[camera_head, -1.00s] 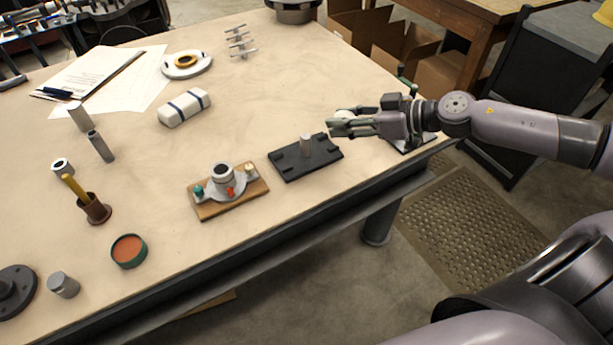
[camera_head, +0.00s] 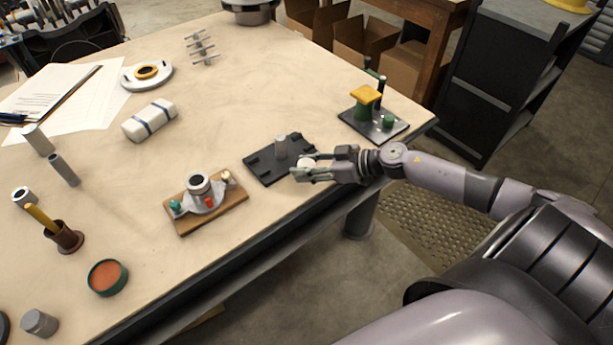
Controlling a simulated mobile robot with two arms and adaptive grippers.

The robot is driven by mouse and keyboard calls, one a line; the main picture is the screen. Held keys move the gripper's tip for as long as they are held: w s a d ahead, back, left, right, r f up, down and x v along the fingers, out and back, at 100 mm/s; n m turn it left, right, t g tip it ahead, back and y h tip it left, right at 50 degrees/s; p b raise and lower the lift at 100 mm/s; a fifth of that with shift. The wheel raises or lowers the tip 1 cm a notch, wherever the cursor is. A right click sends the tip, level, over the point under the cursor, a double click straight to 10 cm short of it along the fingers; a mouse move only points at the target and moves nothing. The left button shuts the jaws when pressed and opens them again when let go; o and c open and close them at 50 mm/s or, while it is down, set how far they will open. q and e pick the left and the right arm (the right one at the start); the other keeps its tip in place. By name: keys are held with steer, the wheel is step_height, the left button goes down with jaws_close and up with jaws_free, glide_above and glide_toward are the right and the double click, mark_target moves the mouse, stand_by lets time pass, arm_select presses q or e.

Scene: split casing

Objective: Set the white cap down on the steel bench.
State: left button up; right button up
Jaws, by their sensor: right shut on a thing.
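My right gripper (camera_head: 300,169) reaches in from the right, low over the front part of a beige-topped workbench (camera_head: 235,75). It is shut on a small pale round thing, the white cap (camera_head: 308,162), which shows only in part between the fingers. The gripper is just right of a black fixture plate (camera_head: 263,167) with an upright metal pin (camera_head: 281,147); I cannot tell its exact height above the bench. No bench with a clearly steel top can be made out. My left gripper is not in view.
Left of the plate is a wooden board (camera_head: 215,217) with a small housing on it. A dark plate (camera_head: 391,129) with green and yellow parts stands at the right corner. A white bundle (camera_head: 149,120) lies further left. A dark cabinet (camera_head: 500,85) stands beyond.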

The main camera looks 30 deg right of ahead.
mark_target(306, 184)
steer(key=shift+f, duration=1.85)
steer(key=shift+b, duration=0.3)
steer(key=o, duration=0.8)
steer(key=shift+f, duration=0.1)
steer(key=shift+c, duration=0.2)
